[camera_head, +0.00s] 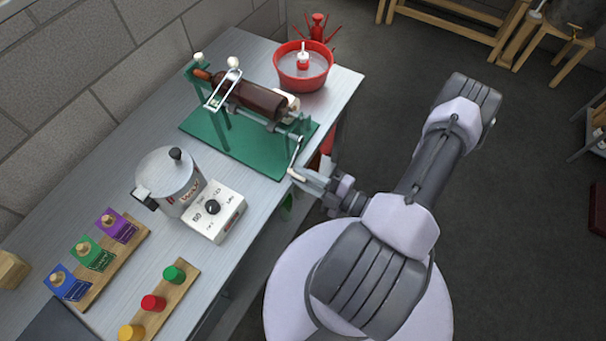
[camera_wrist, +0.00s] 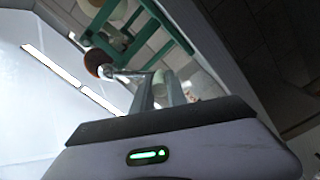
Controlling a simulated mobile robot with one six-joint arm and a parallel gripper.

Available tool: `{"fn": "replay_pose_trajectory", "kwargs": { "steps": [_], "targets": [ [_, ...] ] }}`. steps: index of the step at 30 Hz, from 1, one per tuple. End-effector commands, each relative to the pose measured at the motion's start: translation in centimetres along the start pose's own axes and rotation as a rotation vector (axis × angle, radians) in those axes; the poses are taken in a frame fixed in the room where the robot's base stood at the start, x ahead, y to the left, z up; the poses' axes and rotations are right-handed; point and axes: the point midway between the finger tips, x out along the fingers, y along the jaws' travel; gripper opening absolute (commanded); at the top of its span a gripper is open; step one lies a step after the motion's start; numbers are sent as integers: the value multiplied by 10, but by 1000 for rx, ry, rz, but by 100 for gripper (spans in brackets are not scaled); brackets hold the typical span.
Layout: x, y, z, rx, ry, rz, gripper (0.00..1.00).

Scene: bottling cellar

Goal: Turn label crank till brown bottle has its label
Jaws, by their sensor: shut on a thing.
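The label machine has a green base (camera_head: 240,150) and green uprights and stands on the bench. The brown bottle (camera_head: 258,97) lies on its side in it, neck to the left. A pale patch shows by its right end; I cannot tell whether it is a label on the glass. The thin metal label crank (camera_head: 297,152) hangs at the machine's near right side. My gripper (camera_head: 300,177) is shut on the crank's lower end, its grip mostly hidden. In the wrist view, my gripper's fingers (camera_wrist: 162,92) reach toward the crank's metal arm (camera_wrist: 122,72), under the green frame.
A red basin (camera_head: 303,78) stands behind the machine. A steel pot (camera_head: 170,180) and a white dial box (camera_head: 215,212) stand to its left. Wooden racks with coloured labels and caps (camera_head: 173,274) are at the near left. The bench edge runs close beside my arm.

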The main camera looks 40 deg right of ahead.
Motion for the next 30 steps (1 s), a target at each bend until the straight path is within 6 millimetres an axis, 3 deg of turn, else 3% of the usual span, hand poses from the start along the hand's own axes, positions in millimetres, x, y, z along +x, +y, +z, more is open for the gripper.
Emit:
{"fn": "replay_pose_trajectory", "kwargs": {
  "steps": [24,25,27,30],
  "targets": [
    [0,3,-3,-2,2,0,0],
    [0,3,-3,-2,2,0,22],
    [0,3,-3,-2,1,0,35],
    [0,3,-3,-2,1,0,39]
  ]
}}
